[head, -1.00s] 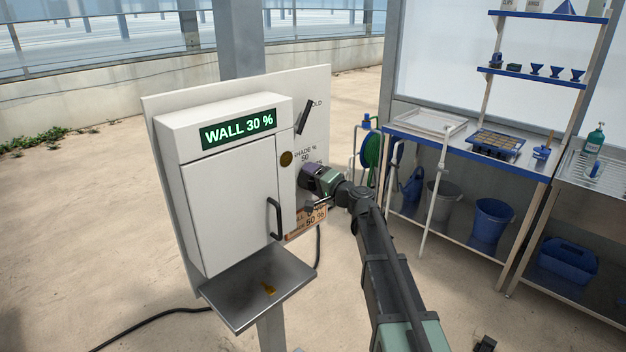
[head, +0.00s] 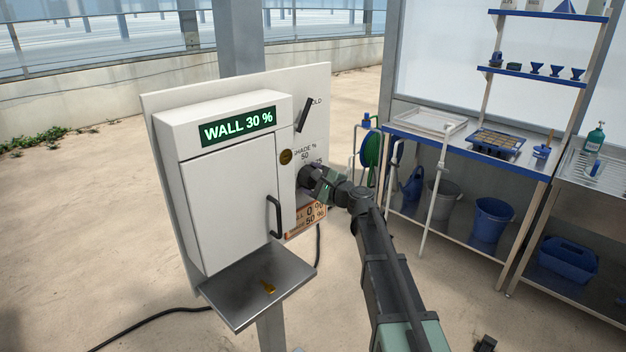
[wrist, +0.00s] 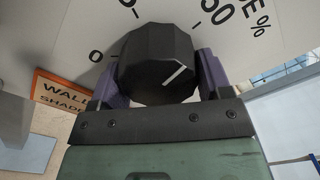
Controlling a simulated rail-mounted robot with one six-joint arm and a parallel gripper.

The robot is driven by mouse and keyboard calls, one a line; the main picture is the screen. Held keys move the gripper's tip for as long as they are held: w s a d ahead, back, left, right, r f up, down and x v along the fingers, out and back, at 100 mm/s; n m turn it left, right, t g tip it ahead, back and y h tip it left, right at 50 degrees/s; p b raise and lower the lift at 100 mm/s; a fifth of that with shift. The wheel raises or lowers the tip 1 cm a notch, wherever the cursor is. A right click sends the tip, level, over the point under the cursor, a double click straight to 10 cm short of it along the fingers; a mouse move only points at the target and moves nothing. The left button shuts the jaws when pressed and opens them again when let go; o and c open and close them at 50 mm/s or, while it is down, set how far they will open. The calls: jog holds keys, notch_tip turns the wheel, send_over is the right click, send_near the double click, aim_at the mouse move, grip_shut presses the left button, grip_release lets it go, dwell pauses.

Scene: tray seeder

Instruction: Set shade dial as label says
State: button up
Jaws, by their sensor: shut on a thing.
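The shade dial (wrist: 152,60) is a black faceted knob with a white pointer line, beside a printed scale with 0, 50 and a % sign. The line lies on the right of its face, slanting up to the right; I cannot tell exactly which mark it meets. In the head view the dial (head: 303,175) sits on the panel's right side, partly hidden. My gripper (wrist: 156,78) is shut on the dial, one purple finger each side. The orange label (head: 306,220) reads wall 0 %, shade 50 %. The display (head: 238,126) reads WALL 30 %.
A black lever (head: 304,115) stands above the dial, with a round brass-coloured piece (head: 286,157) nearby. The cabinet has a black door handle (head: 274,216). A metal shelf (head: 240,305) juts out below. A bench (head: 470,148) with trays stands at the right.

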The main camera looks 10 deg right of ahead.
jog(key=shift+m, duration=0.8)
jog(key=o, duration=0.9)
jog(key=shift+c, duration=0.2)
jog(key=v, duration=1.1)
jog(key=shift+a, duration=0.1)
